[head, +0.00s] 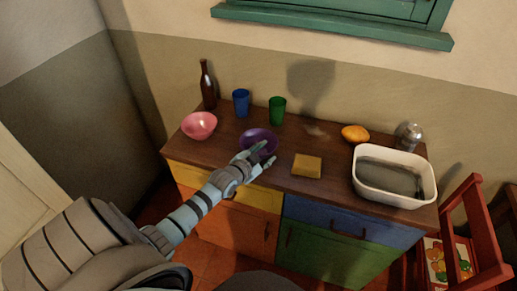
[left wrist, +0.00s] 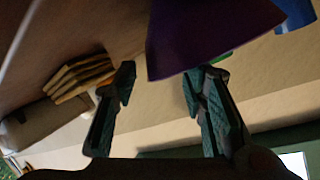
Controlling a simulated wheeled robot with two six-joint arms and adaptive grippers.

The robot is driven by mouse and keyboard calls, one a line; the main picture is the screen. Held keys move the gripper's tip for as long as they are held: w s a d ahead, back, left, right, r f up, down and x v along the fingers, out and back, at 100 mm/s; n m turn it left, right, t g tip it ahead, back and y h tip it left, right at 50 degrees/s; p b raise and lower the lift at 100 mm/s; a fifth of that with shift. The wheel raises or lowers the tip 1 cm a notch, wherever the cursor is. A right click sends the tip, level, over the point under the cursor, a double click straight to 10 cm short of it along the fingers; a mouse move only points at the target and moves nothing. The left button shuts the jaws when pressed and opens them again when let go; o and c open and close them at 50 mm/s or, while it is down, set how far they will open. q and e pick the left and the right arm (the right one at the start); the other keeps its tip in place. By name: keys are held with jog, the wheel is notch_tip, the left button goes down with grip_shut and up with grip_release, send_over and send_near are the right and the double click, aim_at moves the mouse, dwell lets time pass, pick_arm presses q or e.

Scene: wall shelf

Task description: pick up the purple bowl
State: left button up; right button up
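The purple bowl (head: 258,137) sits upright on the wooden top of a cabinet, between the pink bowl and the yellow block. It also shows large at the top of the left wrist view (left wrist: 205,35). My left gripper (head: 262,156) is at the bowl's near right side, with its fingers over or beside the rim. In the left wrist view its two fingers (left wrist: 160,82) are spread with a gap between them. One fingertip is close to the bowl's rim; I cannot tell whether it touches. My right gripper is not in view.
A pink bowl (head: 199,125), brown bottle (head: 207,86), blue cup (head: 241,103) and green cup (head: 278,110) stand left and behind. A yellow block (head: 307,166), orange fruit (head: 355,133), white basin (head: 366,190) and metal shaker (head: 409,137) are to the right.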

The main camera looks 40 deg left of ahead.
aim_at(274, 147)
pick_arm(q)
jog(key=b+x, duration=0.3)
jog(key=x, duration=0.2)
jog(key=shift+s+f, duration=0.1)
jog(key=shift+w, duration=0.5)
grip_shut()
jog(key=shift+r, duration=0.25)
